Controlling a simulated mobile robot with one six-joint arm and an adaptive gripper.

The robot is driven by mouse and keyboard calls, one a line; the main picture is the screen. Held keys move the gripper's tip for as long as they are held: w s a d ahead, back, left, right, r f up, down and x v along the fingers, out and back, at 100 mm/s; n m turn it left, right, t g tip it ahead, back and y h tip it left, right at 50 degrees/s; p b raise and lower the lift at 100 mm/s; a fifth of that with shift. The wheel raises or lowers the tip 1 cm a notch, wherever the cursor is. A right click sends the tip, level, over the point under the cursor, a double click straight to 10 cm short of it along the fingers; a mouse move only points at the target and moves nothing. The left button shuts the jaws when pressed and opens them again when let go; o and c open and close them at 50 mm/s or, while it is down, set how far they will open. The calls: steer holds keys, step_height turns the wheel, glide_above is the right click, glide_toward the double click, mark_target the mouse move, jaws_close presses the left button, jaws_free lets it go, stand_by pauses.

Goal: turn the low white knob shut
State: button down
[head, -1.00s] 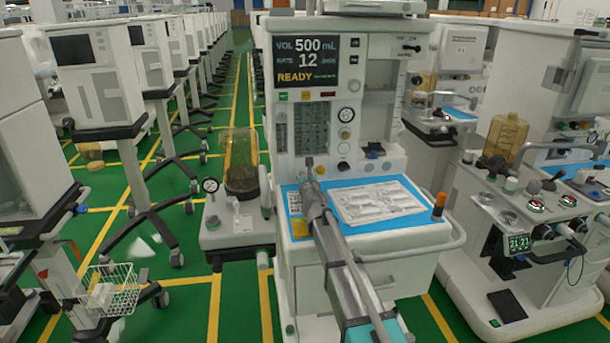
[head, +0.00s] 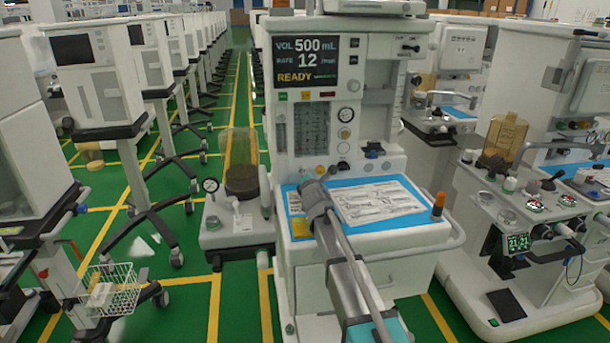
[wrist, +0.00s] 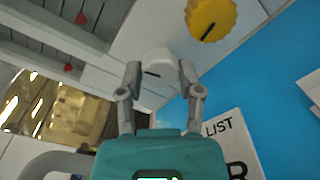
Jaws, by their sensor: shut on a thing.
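In the wrist view the low white knob (wrist: 158,62) stands out from the pale machine front, with a dark line across its face. My gripper (wrist: 160,72) has one finger on each side of it and is shut on it. A larger yellow knob (wrist: 211,18) is close by at the upper right, apart from my fingers. In the head view my wrist (head: 315,192) is low in front of the machine panel, at the left end of the blue worktop. It hides my fingertips and the white knob there.
The blue worktop (head: 408,218) bears a printed checklist (head: 378,203) and an orange-topped item (head: 438,205) at its right. A clear bellows cylinder (head: 240,165) stands left of the machine. Other carts stand close on the right.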

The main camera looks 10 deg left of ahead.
steer(key=shift+w+m, duration=0.1)
steer(key=shift+m, duration=1)
steer(key=shift+c, duration=1.3)
jaws_free()
steer(key=shift+n, duration=0.3)
